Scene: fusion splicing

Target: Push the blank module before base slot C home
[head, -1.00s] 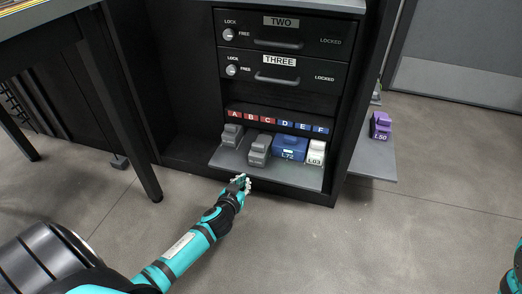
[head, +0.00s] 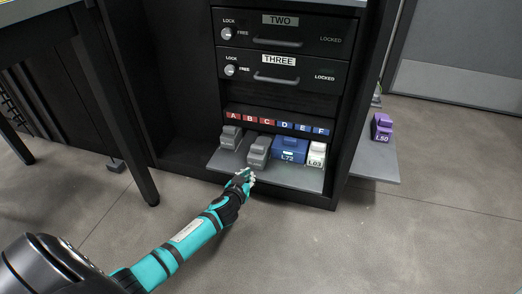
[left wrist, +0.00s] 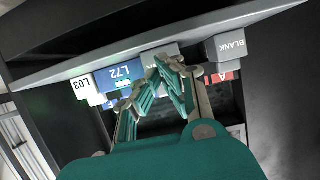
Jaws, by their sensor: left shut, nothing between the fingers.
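The grey blank module (head: 258,152) sits on the low shelf in front of the label C (head: 266,120). It sits nearer the shelf's front edge than the other grey blank module (head: 231,137) by A. My left gripper (head: 246,178) is shut and empty, just in front of the shelf's front edge and below the C module, with a small gap seen between them. In the left wrist view, my left gripper's fingers (left wrist: 160,82) partly hide the C module (left wrist: 160,52). My right gripper is not in view.
Right of the blank stand the blue module L72 (head: 290,147) and the white module L03 (head: 316,153). Locked drawers (head: 282,75) are above. A purple module L50 (head: 382,127) sits on a side shelf (head: 372,165). A table leg (head: 130,150) stands at left. The floor in front is clear.

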